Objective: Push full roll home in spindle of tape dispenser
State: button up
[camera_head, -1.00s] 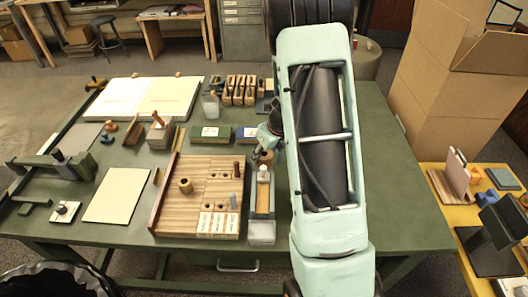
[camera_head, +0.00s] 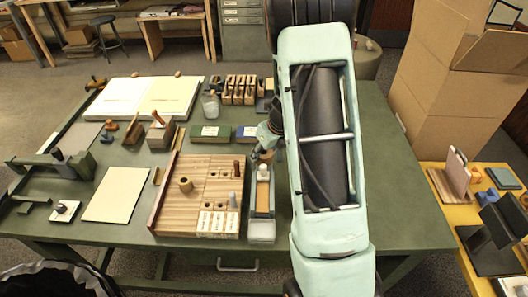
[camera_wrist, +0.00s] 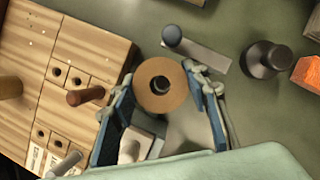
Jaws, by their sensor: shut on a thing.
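The full roll (camera_wrist: 178,98) is a tan disc with a dark round centre, between my fingers in the wrist view. My gripper (camera_wrist: 163,92) is shut on it, one blue finger at each side. In the head view, my gripper (camera_head: 265,156) is beside the upper end of a long, narrow, pale-grey body with a tan strip, which looks like the tape dispenser (camera_head: 262,231). A pale part (camera_wrist: 135,147) shows below the roll in the wrist view. The roll's underside and the spindle are hidden, so I cannot tell how deep it sits.
A striped wooden board (camera_head: 195,212) with pegs stands close on the left. Beyond the roll are a dark cylinder on a grey plate (camera_wrist: 207,57), a black knob (camera_wrist: 264,60) and an orange block (camera_wrist: 308,73). The green table (camera_head: 385,200) is clear right of my arm.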

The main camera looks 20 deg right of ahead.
jog(key=shift+w+d+r+p, duration=0.15)
jog(key=shift+w+r+p, duration=0.15)
jog(key=shift+w+p, duration=0.05)
dwell(0.4)
jog(key=o, duration=1.3)
jog(key=shift+f, duration=0.1)
jog(key=shift+s, duration=0.2)
jog(key=v, duration=1.2)
jog(key=shift+w, duration=0.1)
